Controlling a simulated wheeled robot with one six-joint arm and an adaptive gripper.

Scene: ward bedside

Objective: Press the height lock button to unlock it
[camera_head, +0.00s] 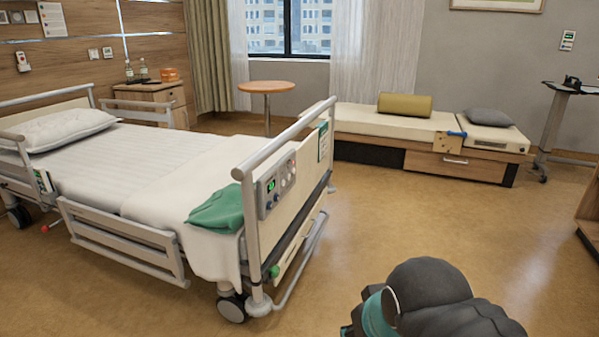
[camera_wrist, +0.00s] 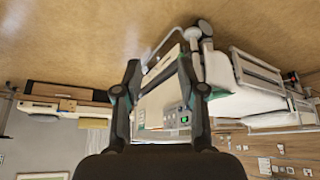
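The bed (camera_head: 135,152) stands at the left with its footboard (camera_head: 301,172) toward me. A grey control panel (camera_head: 276,188) on the footboard has a green-lit display and several small buttons. I cannot tell which of them is the height lock button. In the wrist view, which is upside down, the panel (camera_wrist: 176,121) shows between my fingers, some way off. My gripper (camera_wrist: 160,66) is open and empty, its two dark fingers spread apart and touching nothing that I can see. In the head view only part of my dark arm shows at the bottom right.
A green cloth (camera_head: 215,210) hangs over the bed's foot beside the panel. A green knob (camera_head: 274,271) sits low on the bed frame. A low bench (camera_head: 383,122) and a round table (camera_head: 266,87) stand behind. The floor (camera_head: 420,215) right of the bed is clear.

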